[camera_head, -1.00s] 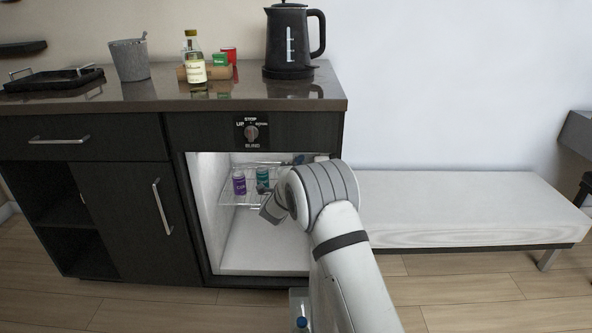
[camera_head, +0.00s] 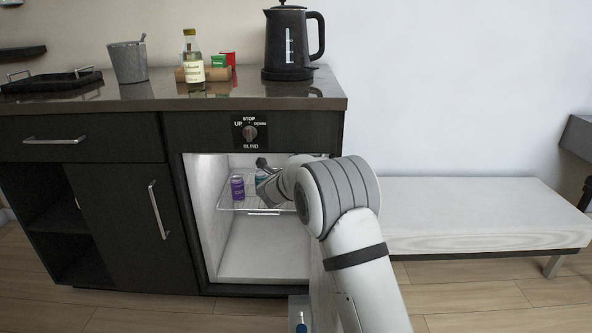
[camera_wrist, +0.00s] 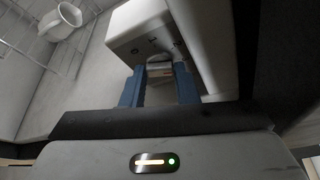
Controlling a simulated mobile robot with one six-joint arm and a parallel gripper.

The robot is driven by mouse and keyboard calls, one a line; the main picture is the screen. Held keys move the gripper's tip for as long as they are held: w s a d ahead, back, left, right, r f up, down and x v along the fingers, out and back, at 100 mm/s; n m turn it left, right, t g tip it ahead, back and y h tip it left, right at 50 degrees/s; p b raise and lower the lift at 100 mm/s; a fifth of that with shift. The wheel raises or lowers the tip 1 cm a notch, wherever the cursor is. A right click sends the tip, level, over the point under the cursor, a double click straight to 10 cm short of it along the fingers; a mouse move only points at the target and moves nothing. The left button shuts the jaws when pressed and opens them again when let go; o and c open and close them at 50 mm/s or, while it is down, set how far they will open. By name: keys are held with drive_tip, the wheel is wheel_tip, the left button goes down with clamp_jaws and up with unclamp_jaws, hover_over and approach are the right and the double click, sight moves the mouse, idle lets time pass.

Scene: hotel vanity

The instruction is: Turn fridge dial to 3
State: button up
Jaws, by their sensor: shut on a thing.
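The open fridge compartment (camera_head: 255,250) is white inside and sits under the counter. In the wrist view, a white box-shaped housing (camera_wrist: 140,25) is on the fridge's inside. My gripper (camera_wrist: 159,77) has its two blue fingers up against this housing, shut on a small pale part between them, which looks like the fridge dial (camera_wrist: 159,68). In the head view my arm covers the right side of the fridge opening and hides the dial and fingertips.
A wire shelf (camera_head: 235,205) inside the fridge holds a purple can (camera_head: 237,188) and a teal can (camera_head: 261,179) close to my wrist. A blind knob (camera_head: 250,132) is on the panel above. A kettle (camera_head: 288,45) and a bottle (camera_head: 193,60) stand on the counter. A low white bench (camera_head: 480,210) is at right.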

drive_tip(key=shift+d+f, duration=0.1)
drive_tip(key=shift+d, duration=0.2)
drive_tip(key=o, duration=0.7)
drive_tip(key=shift+a, duration=0.15)
drive_tip(key=p+v, duration=0.2)
drive_tip(key=v, duration=0.6)
drive_tip(key=shift+w, duration=0.1)
